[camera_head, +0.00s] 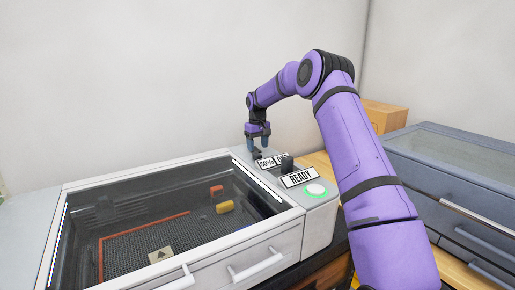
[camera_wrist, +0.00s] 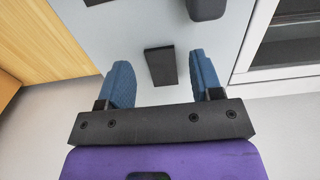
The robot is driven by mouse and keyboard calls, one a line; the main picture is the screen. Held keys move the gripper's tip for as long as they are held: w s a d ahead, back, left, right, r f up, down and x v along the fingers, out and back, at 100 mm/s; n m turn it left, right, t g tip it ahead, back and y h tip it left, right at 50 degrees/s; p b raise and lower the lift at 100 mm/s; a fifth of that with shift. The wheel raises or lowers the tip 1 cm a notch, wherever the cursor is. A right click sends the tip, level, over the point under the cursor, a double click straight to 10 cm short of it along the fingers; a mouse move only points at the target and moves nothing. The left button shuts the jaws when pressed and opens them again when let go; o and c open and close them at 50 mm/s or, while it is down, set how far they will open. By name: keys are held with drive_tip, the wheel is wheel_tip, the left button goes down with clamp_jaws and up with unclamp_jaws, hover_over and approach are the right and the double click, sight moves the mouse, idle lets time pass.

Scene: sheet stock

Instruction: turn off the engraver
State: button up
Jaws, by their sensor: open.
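The engraver (camera_head: 198,251) is a light grey machine with a glass lid, shut, over a dark mesh bed. Its control panel (camera_head: 322,203) on the right bears a black knob (camera_head: 287,162), a "READY" plate, a round button (camera_head: 316,190) with a lit green ring, and a plate reading "50%". A further plate is partly hidden behind the knob. My gripper (camera_head: 253,147) is over the panel's far end, its blue fingers open. In the wrist view, a small dark block (camera_wrist: 160,66) shows between the fingers (camera_wrist: 159,62); I cannot tell whether they touch it.
Inside the lid lie a red piece (camera_head: 216,190), a yellow piece (camera_head: 224,207) and a pale tile with a black triangle (camera_head: 160,255). A plain wall is behind.

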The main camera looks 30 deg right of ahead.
drive_tip(key=shift+f, duration=0.65)
